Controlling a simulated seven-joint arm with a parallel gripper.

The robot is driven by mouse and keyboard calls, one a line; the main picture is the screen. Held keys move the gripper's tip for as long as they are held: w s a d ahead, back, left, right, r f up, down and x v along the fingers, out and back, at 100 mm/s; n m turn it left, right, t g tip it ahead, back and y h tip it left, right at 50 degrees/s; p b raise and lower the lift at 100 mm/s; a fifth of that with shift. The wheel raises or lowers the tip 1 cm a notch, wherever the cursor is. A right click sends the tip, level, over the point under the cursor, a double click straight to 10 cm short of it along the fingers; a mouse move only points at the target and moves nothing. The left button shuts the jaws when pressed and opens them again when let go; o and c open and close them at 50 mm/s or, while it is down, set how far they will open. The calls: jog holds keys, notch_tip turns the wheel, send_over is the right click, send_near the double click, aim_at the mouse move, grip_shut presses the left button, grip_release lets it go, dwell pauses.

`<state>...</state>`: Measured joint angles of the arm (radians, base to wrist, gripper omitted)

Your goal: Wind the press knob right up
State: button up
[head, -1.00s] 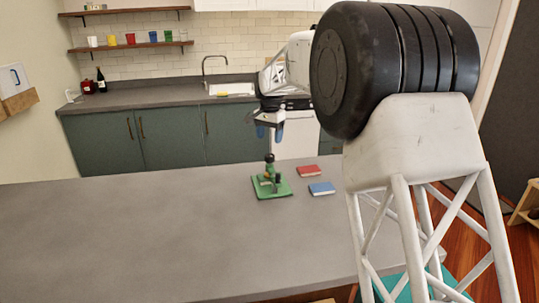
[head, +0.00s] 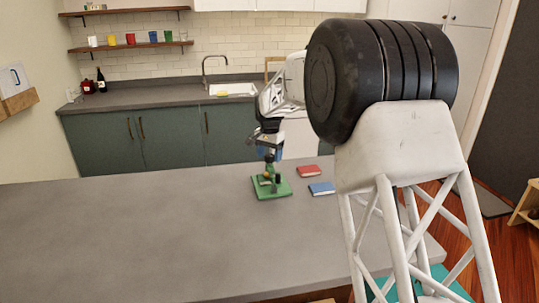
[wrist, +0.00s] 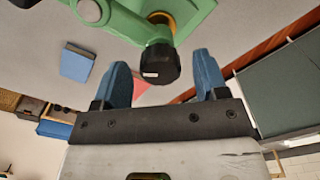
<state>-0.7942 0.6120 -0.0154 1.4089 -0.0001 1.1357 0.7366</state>
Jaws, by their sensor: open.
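The press is a small green stand with an upright frame on a flat green base (head: 284,190), standing on the grey table. Its dark, ribbed knob (wrist: 160,64) sits at the top of the press and shows close up in the wrist view. My gripper (head: 268,158) is right above the press, pointing down. In the wrist view my gripper (wrist: 163,75) is open, with one blue finger on each side of the knob and a gap visible on both sides. Whether the fingertips reach fully past the knob is hard to tell.
A red book (head: 308,171) and a blue book (head: 321,189) lie on the table (head: 130,235) just right of the press. The table to the left is clear. A counter with a sink (head: 232,90) stands behind.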

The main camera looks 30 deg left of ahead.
jog(key=c, duration=0.9)
jog(key=shift+c, duration=0.2)
jog(key=shift+n, duration=0.3)
